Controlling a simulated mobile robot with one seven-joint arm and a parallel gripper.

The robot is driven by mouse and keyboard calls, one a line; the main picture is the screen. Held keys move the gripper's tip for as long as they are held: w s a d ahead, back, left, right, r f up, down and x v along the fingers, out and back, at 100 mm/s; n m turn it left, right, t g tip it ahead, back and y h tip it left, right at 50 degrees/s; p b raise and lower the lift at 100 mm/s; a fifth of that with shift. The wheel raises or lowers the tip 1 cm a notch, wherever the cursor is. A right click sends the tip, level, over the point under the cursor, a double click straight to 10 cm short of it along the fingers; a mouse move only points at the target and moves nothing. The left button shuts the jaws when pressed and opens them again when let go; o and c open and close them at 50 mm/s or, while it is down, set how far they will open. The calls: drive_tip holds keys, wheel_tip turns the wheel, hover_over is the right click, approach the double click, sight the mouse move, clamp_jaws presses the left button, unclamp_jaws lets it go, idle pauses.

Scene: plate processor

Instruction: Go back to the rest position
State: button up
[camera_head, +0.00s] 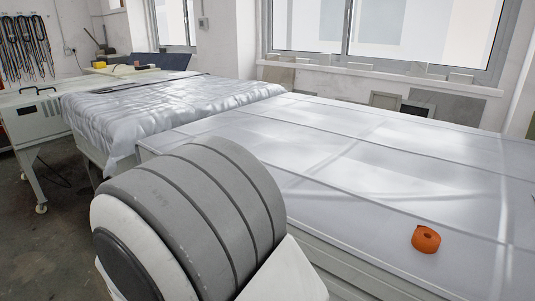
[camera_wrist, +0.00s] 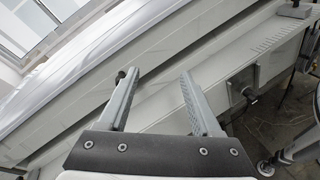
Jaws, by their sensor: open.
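My gripper (camera_wrist: 156,98) shows in the wrist view with its two fingers apart and nothing between them. It is beside the pale side panel (camera_wrist: 160,65) of the large machine, with the view tilted. I cannot tell whether a finger touches the panel. In the head view my gripper is not seen. A large grey banded rounded part with a white rim, part of my own arm, fills the lower left middle of that view.
A wide table (camera_head: 390,165) under a clear sheet fills the right, with an orange roll (camera_head: 425,239) near its front edge. A second table (camera_head: 170,105) with a silvery cover stands behind. Bare floor (camera_head: 50,235) shows at left. Windows (camera_head: 385,25) are at the back.

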drive_tip(key=s+d+r+m+g+y+p, duration=0.1)
drive_tip(key=s+d+r+m+g+y, duration=0.3)
drive_tip(key=d+m, duration=0.35)
drive_tip(key=s+d+r+m+g+y+p, duration=0.2)
drive_tip(key=s+d+r+m+g+y, duration=0.3)
drive_tip(key=d, duration=0.3)
wheel_tip(320, 180, up, 7)
drive_tip(key=s+d+m+t+y+p, duration=0.1)
drive_tip(key=s+m+t+y, duration=0.1)
drive_tip(key=m+t, duration=0.3)
drive_tip(key=shift+f+m+y, duration=0.2)
drive_tip(key=shift+m+y, duration=0.4)
drive_tip(key=shift+m, duration=0.15)
